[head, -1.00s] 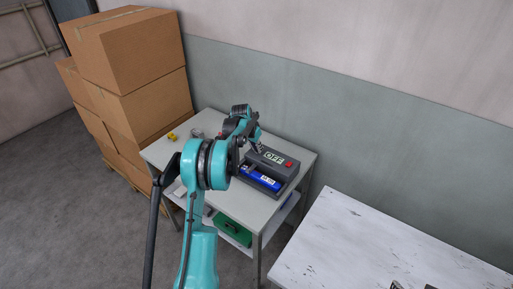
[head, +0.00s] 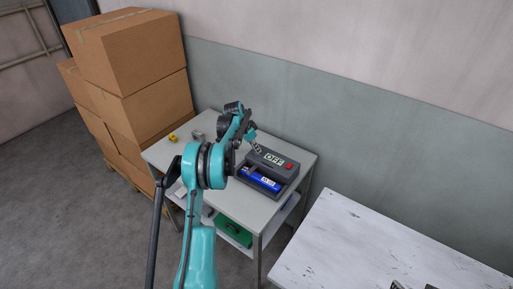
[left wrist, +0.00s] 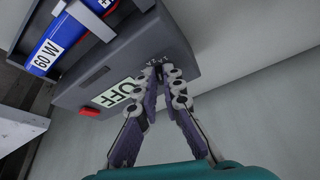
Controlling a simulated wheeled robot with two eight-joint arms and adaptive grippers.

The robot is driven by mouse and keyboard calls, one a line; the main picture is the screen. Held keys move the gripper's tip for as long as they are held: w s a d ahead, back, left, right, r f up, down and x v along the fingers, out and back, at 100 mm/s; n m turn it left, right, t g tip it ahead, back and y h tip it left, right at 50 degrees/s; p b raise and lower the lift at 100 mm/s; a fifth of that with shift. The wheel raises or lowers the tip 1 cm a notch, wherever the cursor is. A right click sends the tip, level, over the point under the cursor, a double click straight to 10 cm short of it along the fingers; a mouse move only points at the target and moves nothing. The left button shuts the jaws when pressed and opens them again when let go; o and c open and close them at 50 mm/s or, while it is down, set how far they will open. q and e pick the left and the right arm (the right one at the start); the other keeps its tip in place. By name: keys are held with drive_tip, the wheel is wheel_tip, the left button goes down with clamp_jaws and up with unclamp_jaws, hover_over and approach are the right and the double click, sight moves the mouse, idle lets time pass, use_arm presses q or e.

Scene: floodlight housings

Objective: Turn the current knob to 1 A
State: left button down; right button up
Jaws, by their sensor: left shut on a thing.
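A dark grey device (head: 291,176) sits on the small grey table. Its display (head: 273,158) reads OFF, and a red button (head: 289,166) is beside the display. A blue block with a white label (head: 262,180) lies in its front bay. In the left wrist view the label on the blue block (left wrist: 42,62) appears to read 60 W. My left gripper (head: 257,148) is at the device's top, at the end by the display. In the left wrist view its fingertips (left wrist: 160,66) close on a small dark knob (left wrist: 157,61), mostly hidden between them. Its pointer and scale cannot be read.
The grey table (head: 225,195) also holds a yellow item (head: 172,137) and a small metallic item (head: 198,135). A green item (head: 234,232) is on its lower shelf. Cardboard boxes (head: 135,65) stand at left. A scuffed white table (head: 365,250) is at right; the wall is close behind.

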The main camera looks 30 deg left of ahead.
use_arm(q)
drive_tip(key=shift+w+a+m+g+h+p, duration=0.15)
drive_tip(key=shift+m+g+h+p, duration=0.15)
drive_tip(key=shift+m, duration=0.75)
drive_tip(key=shift+w+a+m+g+h+p, duration=0.1)
drive_tip(key=shift+m+g+h+p, duration=0.2)
drive_tip(key=shift+m, duration=0.75)
drive_tip(key=c, duration=1.7)
unclamp_jaws()
drive_tip(key=shift+r, duration=0.1)
drive_tip(key=v, duration=1.2)
drive_tip(key=shift+s, duration=0.1)
